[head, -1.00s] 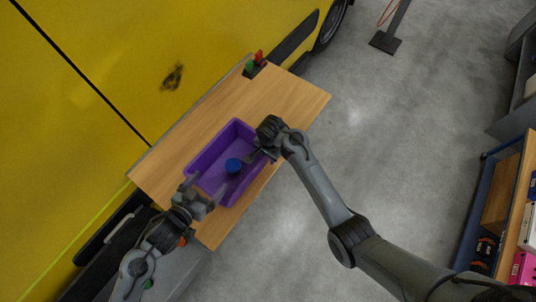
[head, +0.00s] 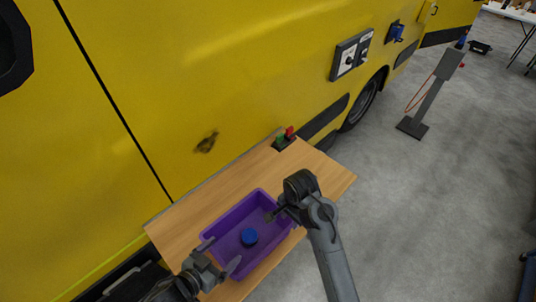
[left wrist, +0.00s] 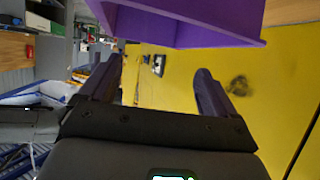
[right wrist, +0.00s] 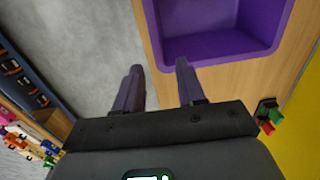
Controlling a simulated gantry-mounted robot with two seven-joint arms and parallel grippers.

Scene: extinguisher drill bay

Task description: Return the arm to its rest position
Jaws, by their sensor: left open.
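My left gripper (head: 220,254) is at the near-left end of the purple bin (head: 215,225) in the head view. Its two fingers stand apart with nothing between them in the left wrist view (left wrist: 158,68), where the bin (left wrist: 190,28) shows beyond them at the top. My right gripper (head: 271,214) is at the bin's right side. Its fingers are apart and empty in the right wrist view (right wrist: 160,66). I cannot tell whether either gripper touches the bin.
The bin stands on a wooden table (head: 325,180) against a yellow vehicle (head: 260,70). A small holder with green and red pieces (head: 285,140) is at the table's far end. A grey stand (head: 430,100) is on the floor, which is open to the right.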

